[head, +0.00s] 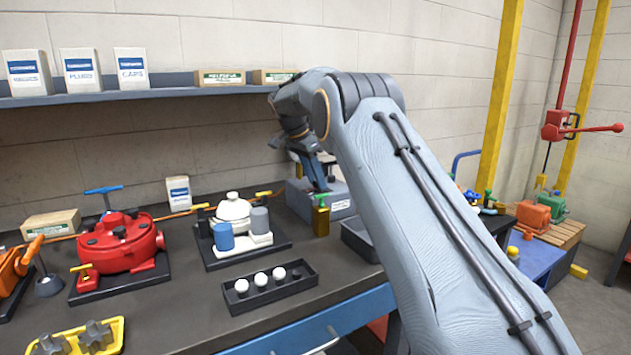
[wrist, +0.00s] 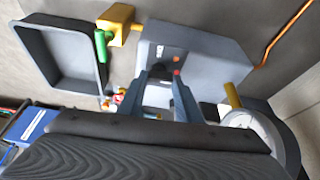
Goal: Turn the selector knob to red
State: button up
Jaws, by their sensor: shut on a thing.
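The grey control box (head: 341,194) stands at the back of the bench, in front of the wall. In the wrist view the box (wrist: 212,62) fills the upper middle, with a small red mark (wrist: 177,72) on its face. My gripper (head: 320,184) reaches down to the box from above. In the wrist view my gripper (wrist: 160,76) has its two fingers against the box face, shut on the selector knob. The knob is mostly hidden between the fingers, so I cannot tell which mark it points to.
A yellow block with a green handle (head: 321,217) stands just in front of the box. An empty dark tray (wrist: 62,58) lies beside it. A white round-topped device (head: 233,210) and a red machine (head: 120,245) stand left. A shelf (head: 150,92) runs above.

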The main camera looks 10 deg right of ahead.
jog(key=shift+m, duration=0.4)
jog(key=o, duration=1)
jog(key=shift+o, duration=0.2)
jog(key=w+b+v, duration=0.1)
jog(key=v, duration=0.6)
jog(key=shift+s+a+r, duration=0.3)
jog(key=shift+s+r, duration=0.1)
jog(key=shift+s, duration=0.05)
